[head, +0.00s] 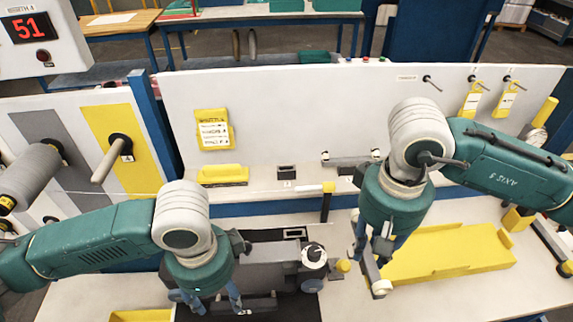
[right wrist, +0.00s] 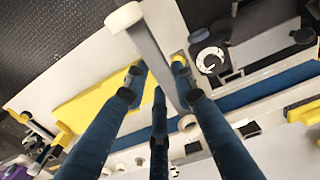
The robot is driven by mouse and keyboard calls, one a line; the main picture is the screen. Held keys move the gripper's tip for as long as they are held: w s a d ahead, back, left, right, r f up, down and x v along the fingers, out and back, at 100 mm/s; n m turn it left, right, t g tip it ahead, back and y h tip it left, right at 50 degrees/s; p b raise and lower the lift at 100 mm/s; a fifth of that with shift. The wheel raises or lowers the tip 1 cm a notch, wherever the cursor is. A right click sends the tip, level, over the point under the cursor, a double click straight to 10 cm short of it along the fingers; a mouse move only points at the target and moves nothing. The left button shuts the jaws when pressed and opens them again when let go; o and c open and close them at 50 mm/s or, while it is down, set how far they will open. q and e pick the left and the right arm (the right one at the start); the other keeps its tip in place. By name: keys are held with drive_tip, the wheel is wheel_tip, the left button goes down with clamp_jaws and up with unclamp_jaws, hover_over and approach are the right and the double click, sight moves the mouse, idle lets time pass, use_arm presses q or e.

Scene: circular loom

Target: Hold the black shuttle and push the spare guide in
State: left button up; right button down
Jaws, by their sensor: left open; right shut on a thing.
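The dark shuttle (head: 262,274) lies on the bench at the lower middle of the head view, with a white-and-black round part (head: 314,254) at its right end. My left gripper (head: 208,302) is open over the shuttle's left end; I cannot tell whether its fingers touch it. My right gripper (head: 375,252) is shut on a grey bar with pale round ends, seemingly the spare guide (head: 371,270), and holds it to the right of the shuttle. In the right wrist view the guide (right wrist: 155,52) lies between the fingers (right wrist: 160,85). The shuttle's round part (right wrist: 211,62) shows there to its right.
A yellow tray (head: 450,252) lies right of my right gripper. A yellow-topped black post (head: 327,200) stands behind the shuttle. The bench at front right is clear.

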sight(224, 309)
use_arm(q)
wheel_tip(224, 309, down, 11)
drive_tip(key=shift+r, duration=0.2)
idle(0.3)
drive_tip(key=shift+w+r, duration=0.1)
clamp_jaws()
drive_tip(key=shift+c, duration=1.6)
unclamp_jaws()
clamp_jaws()
drive_tip(key=shift+a, duration=0.1)
